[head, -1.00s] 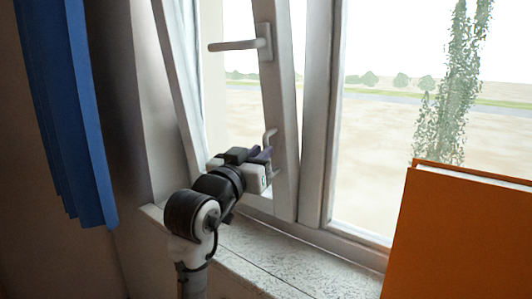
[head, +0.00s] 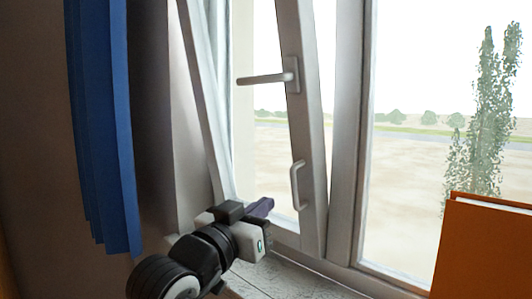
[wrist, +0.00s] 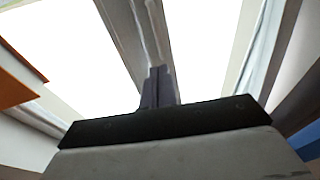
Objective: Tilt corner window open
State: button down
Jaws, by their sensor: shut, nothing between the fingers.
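The window sash (head: 308,130) on the left stands tilted, its top leaning into the room and its lower end at the frame. Its lever handle (head: 265,79) points left, level. A smaller pull handle (head: 297,186) sits lower on the same sash stile. My gripper (head: 264,206) is shut and empty, below and left of the pull handle and apart from it. In the wrist view my shut fingers (wrist: 159,88) point toward a pale window bar (wrist: 140,30); whether they touch it cannot be told there.
A blue curtain (head: 100,130) hangs at the left. An orange panel (head: 485,250) stands at the lower right, before the fixed pane (head: 425,150). The speckled sill (head: 285,280) runs below the window. The space right of my gripper, before the sash, is clear.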

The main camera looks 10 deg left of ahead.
jog(key=s+a+r+n+g+h+p, duration=0.1)
jog(key=s+a+r+n+p, duration=0.3)
jog(key=r, duration=0.9)
jog(key=s+d+r+n+h+p, duration=0.1)
jog(key=r+n, duration=0.5)
jog(key=r, duration=0.8)
jog(key=s+a+r+n+g+h+p, duration=0.1)
jog(key=s+a+r+n+p, duration=0.3)
jog(key=r, duration=0.9)
jog(key=w+d+r+p, duration=0.1)
jog(key=w+d+p, duration=0.1)
jog(key=w+d, duration=0.3)
jog(key=w+d+r+n+p, duration=0.1)
jog(key=w+d+p, duration=0.2)
jog(key=w+d, duration=0.2)
jog(key=shift+w+r, duration=0.4)
jog(key=shift+w, duration=1.1)
jog(key=shift+s, duration=0.1)
